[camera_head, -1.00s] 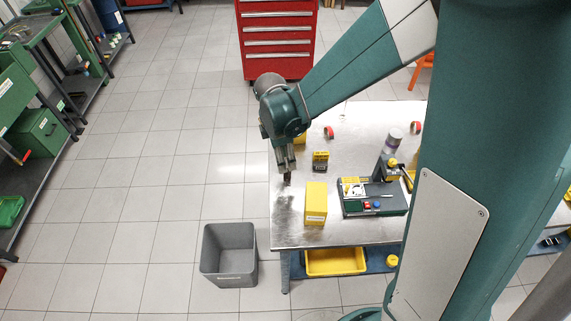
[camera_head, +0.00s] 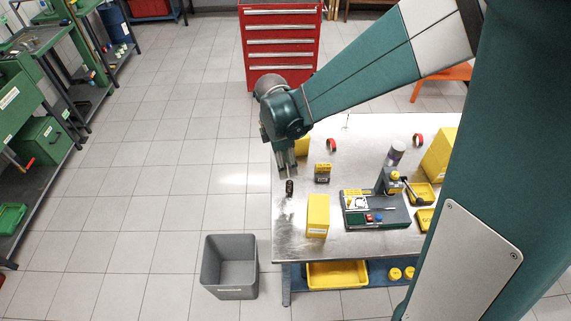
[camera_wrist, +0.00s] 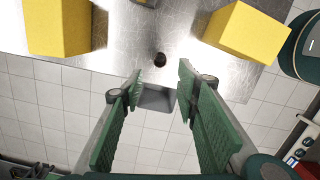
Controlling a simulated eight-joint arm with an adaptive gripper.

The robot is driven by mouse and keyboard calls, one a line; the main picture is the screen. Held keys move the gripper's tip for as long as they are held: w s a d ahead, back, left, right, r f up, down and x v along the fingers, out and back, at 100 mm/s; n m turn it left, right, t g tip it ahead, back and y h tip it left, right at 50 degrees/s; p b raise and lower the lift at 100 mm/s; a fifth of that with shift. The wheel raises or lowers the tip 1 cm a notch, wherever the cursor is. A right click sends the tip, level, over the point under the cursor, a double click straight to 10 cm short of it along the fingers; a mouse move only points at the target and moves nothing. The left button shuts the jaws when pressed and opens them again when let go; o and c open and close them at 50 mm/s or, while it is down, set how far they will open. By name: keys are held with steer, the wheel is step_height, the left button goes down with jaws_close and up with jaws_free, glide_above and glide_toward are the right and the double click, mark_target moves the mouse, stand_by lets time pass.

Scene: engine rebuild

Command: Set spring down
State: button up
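The spring (camera_head: 289,187), small and dark, stands on the metal table (camera_head: 284,222) near its left edge. In the wrist view the spring (camera_wrist: 160,59) appears as a dark round shape on the bare metal, just beyond the fingertips. My gripper (camera_head: 287,172) is just above and behind it in the head view, apart from it. In the wrist view my gripper (camera_wrist: 160,76) has its two green-padded fingers spread apart with nothing between them.
A yellow box (camera_head: 317,215) stands right of the spring, and a small dark-and-yellow box (camera_head: 322,173) behind it. A green-topped fixture (camera_head: 376,212) is farther right. A grey bin (camera_head: 231,268) stands on the floor beside the table's left edge.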

stand_by(0.3)
steer(key=s+d+r+m+t+y, duration=0.1)
steer(key=s+d+r+m+t, duration=0.15)
steer(key=d+r+m, duration=0.3)
steer(key=s+d+r+m+t, duration=0.1)
steer(key=s+d+r+m, duration=0.35)
steer(key=r, duration=0.25)
steer(key=s+d+r+m+t, duration=0.3)
steer(key=s+d+r+m, duration=0.3)
steer(key=s+d+m, duration=0.3)
steer(key=shift+s+d+r+m, duration=0.15)
steer(key=shift+s+d+m, duration=0.1)
steer(key=shift+s+m, duration=0.6)
